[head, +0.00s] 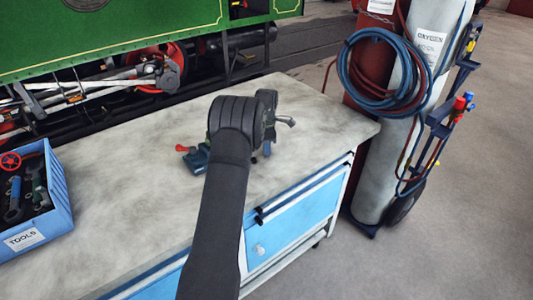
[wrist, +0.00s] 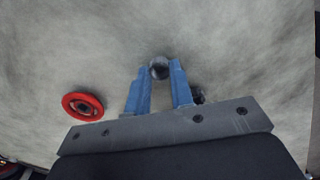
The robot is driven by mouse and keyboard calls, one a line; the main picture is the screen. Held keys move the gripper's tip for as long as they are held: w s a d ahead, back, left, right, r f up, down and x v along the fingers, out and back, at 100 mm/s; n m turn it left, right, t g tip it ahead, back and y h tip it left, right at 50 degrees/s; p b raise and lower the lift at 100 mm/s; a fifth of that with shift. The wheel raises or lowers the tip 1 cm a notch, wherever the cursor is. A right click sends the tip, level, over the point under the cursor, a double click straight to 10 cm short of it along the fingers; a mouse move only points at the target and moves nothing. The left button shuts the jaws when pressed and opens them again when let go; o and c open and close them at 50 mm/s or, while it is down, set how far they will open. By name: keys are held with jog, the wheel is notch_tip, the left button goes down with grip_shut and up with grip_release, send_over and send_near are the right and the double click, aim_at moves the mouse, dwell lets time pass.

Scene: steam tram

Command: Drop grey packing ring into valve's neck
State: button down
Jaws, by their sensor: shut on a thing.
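My gripper (wrist: 160,68) shows two blue fingers in the wrist view. They are shut on a small round dark grey thing at their tips, which looks like the packing ring (wrist: 159,69). In the head view my arm hides most of the gripper; a bit of a blue finger (head: 267,148) shows over the bench. The valve's neck cannot be made out in either view. A dark green-blue fixture with a red handle (head: 195,155) stands on the bench, partly behind my arm.
In the wrist view a red handwheel (wrist: 83,106) lies left of the fingers, and a small dark thing (wrist: 198,96) is partly hidden by the right finger. A blue tools crate (head: 55,205) stands at the left of the bench (head: 130,190). Gas cylinders (head: 405,110) stand beyond its right end.

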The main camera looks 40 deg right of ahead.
jog(key=shift+r, duration=0.2)
jog(key=shift+r, duration=0.7)
jog(key=shift+r, duration=0.25)
notch_tip(320, 180, up, 5)
jog(key=shift+f, duration=0.15)
jog(key=w+a+r+n, duration=0.1)
jog(key=w+a+r, duration=0.2)
jog(key=a+r, duration=0.1)
jog(key=w+a+r+n, duration=0.2)
jog(key=w+a+r, duration=0.2)
jog(key=a, duration=0.3)
jog(key=w+a+r+n, duration=0.1)
jog(key=w+a+r, duration=0.2)
jog(key=a+r, duration=0.3)
jog(key=shift+w+a+r+n, duration=0.1)
jog(key=shift+w+r+n, duration=0.1)
jog(key=shift+w+n, duration=0.15)
jog(key=shift+f, duration=1.6)
